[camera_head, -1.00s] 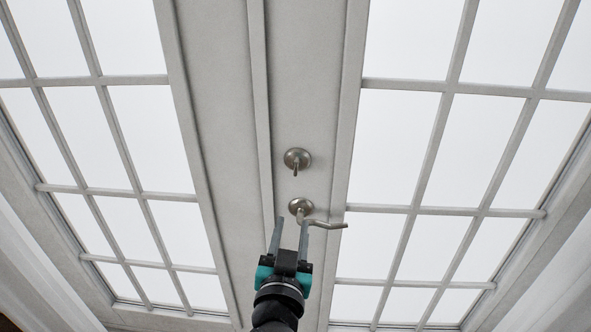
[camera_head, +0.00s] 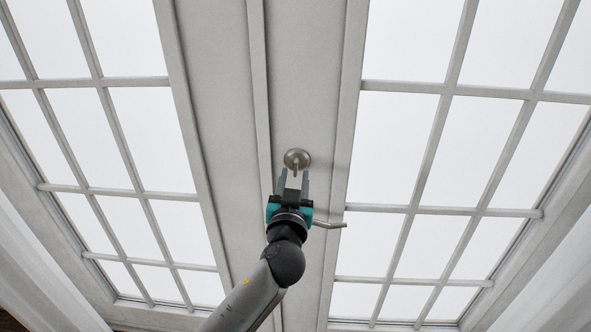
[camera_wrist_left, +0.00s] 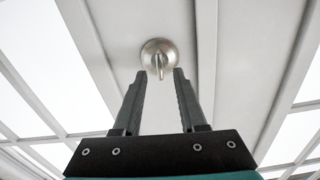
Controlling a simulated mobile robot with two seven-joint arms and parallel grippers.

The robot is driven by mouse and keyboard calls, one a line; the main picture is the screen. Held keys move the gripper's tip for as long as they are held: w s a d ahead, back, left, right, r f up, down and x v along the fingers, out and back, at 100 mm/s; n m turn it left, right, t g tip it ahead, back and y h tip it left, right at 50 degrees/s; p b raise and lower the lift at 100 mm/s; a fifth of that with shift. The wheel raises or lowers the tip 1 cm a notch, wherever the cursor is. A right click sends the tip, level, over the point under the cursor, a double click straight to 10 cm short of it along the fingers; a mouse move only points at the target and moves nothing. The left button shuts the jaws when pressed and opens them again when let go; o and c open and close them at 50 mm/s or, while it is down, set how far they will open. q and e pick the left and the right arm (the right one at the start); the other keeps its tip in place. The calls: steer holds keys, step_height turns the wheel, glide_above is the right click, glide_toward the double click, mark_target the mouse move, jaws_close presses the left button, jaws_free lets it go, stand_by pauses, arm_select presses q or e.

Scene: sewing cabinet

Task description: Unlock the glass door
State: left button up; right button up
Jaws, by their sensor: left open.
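The glass door (camera_head: 225,120) is a pair of white-framed panels with gridded panes. A round metal lock with a small thumb-turn (camera_head: 297,159) sits on the middle stile. It also shows in the left wrist view (camera_wrist_left: 159,56), with the turn pointing down. My left gripper (camera_head: 294,172) is open just below the lock, its fingertips close to the thumb-turn. In the wrist view the turn's lower end lies between and a little beyond the fingertips; I cannot tell whether they touch. My right gripper is not in view.
A metal lever handle (camera_head: 330,225) is below the lock, mostly hidden behind my left gripper, with its end sticking out to the right. Glazed panes lie on both sides. The stile above the lock is clear.

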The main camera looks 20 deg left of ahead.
mark_target(296, 169)
arm_select(q)
steer(key=shift+x, duration=1.6)
steer(key=shift+c, duration=0.2)
jaws_close()
